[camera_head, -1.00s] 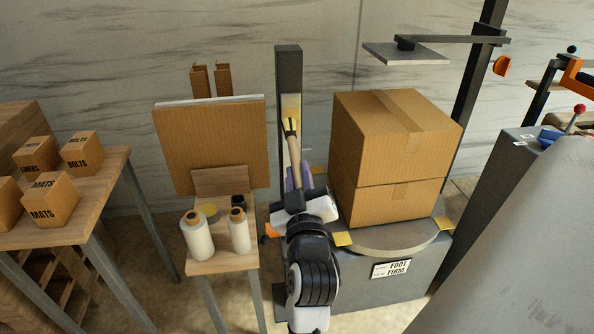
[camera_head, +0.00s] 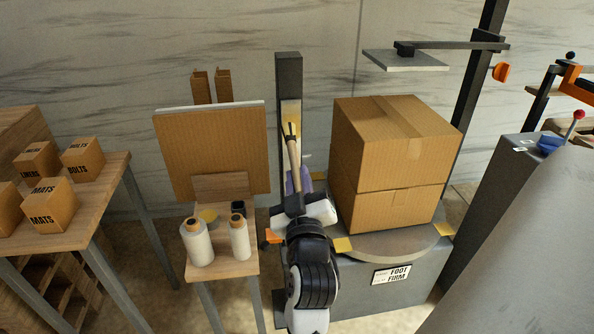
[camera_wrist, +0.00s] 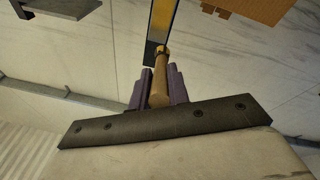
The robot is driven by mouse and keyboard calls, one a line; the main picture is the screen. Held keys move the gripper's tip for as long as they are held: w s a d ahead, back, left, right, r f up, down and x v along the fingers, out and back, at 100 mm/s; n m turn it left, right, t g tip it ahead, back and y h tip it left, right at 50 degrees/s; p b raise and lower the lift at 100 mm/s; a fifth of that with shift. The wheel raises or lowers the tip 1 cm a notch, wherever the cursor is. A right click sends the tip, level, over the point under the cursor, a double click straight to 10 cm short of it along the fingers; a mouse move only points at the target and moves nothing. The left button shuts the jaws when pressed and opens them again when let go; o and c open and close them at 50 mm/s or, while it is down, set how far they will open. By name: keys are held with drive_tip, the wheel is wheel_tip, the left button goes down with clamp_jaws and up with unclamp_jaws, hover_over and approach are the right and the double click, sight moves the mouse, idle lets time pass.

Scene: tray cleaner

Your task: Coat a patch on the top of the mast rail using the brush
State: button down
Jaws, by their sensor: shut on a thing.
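The mast (camera_head: 289,75) is a dark upright post behind my arm, with a yellowish strip, which I take as the mast rail (camera_head: 291,113), on its front. The brush (camera_head: 293,150) has a pale wooden handle and points up toward that strip, its head in front of it. My gripper (camera_head: 294,183) is shut on the brush handle. In the wrist view the purple fingers (camera_wrist: 158,88) clasp the wooden handle (camera_wrist: 160,75), and the yellow strip (camera_wrist: 162,22) of the mast lies beyond it. Whether the bristles touch the rail cannot be told.
Two stacked cardboard boxes (camera_head: 397,138) stand on a round turntable (camera_head: 425,243) right of my gripper. On the left, a small wooden stand (camera_head: 228,262) holds two film rolls (camera_head: 197,243) and cardboard sheets (camera_head: 212,150). A flat plate (camera_head: 405,61) hangs from an arm above the boxes.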

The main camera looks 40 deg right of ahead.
sight(292, 159)
drive_tip(key=shift+w+f+x, duration=0.1)
drive_tip(key=shift+f+x, duration=0.15)
drive_tip(key=shift+x, duration=0.8)
drive_tip(key=shift+w+f+x, duration=0.1)
drive_tip(key=shift+f+x, duration=0.1)
drive_tip(key=shift+x, duration=0.85)
drive_tip(key=shift+w+f+x, duration=0.1)
drive_tip(key=shift+f+x, duration=0.15)
drive_tip(key=shift+x, duration=0.8)
drive_tip(key=shift+w+d, duration=0.3)
drive_tip(key=shift+w, duration=0.35)
drive_tip(key=shift+s+d+b, duration=0.7)
drive_tip(key=shift+s+d, duration=0.45)
drive_tip(key=shift+d, duration=0.55)
drive_tip(key=shift+w+a+p, duration=0.2)
drive_tip(key=shift+w+a, duration=0.35)
drive_tip(key=shift+a, duration=0.3)
drive_tip(key=shift+w+a+p, duration=0.15)
drive_tip(key=shift+w+a, duration=0.45)
drive_tip(key=shift+a, duration=0.25)
drive_tip(key=shift+s, duration=0.1)
drive_tip(key=shift+r+v, duration=0.2)
drive_tip(key=shift+v, duration=0.75)
drive_tip(key=shift+r+v, duration=0.2)
drive_tip(key=shift+v, duration=0.75)
drive_tip(key=shift+r+v, duration=0.2)
drive_tip(key=shift+v, duration=0.75)
drive_tip(key=shift+s+r, duration=0.1)
drive_tip(key=shift+s, duration=0.15)
